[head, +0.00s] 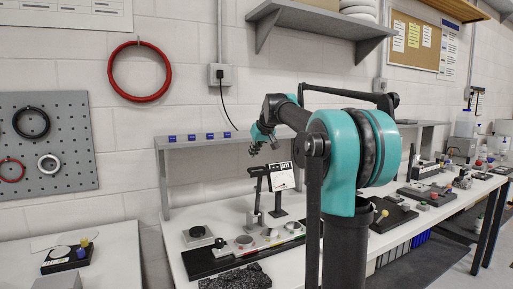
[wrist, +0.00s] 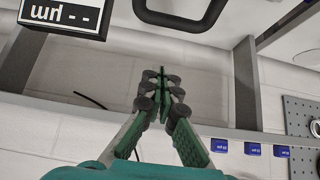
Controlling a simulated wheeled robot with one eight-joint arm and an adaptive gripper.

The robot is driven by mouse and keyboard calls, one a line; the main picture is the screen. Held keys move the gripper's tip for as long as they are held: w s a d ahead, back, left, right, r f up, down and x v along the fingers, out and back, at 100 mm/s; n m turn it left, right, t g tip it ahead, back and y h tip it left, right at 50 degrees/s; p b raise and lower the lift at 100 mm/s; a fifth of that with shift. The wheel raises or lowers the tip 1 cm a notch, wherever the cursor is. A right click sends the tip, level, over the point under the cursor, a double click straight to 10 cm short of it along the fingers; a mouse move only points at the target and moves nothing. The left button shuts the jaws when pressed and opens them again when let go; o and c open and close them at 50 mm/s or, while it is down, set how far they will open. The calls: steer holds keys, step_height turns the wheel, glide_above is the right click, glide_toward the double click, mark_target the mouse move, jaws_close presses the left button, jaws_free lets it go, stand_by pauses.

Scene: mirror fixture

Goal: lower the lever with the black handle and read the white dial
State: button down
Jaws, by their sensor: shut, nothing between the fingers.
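A small post with a black handle (head: 257,171) stands on the bench in the head view, below my gripper. It seems to be the lever, its handle up. Pale round dials sit on the low fixture (head: 244,240); I cannot tell which is the white dial, and none is readable. My gripper (head: 263,150) hangs above the lever, apart from it. In the wrist view its fingers (wrist: 160,85) are together and empty.
A grey shelf (head: 205,141) on legs stands behind, with blue labels. A black knob (head: 220,243) rises from the front fixture. A dark loop (wrist: 180,18) crosses the top of the wrist view. My arm covers the bench's middle in the head view.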

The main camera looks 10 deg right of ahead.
steer(key=shift+s+d+f, duration=0.1)
steer(key=shift+s+f, duration=0.2)
steer(key=shift+f, duration=0.3)
steer(key=shift+s+d+f, duration=0.1)
steer(key=shift+s+f, duration=0.25)
steer(key=shift+f, duration=0.25)
steer(key=shift+s+f, duration=0.3)
steer(key=shift+f, duration=0.3)
steer(key=shift+s, duration=0.15)
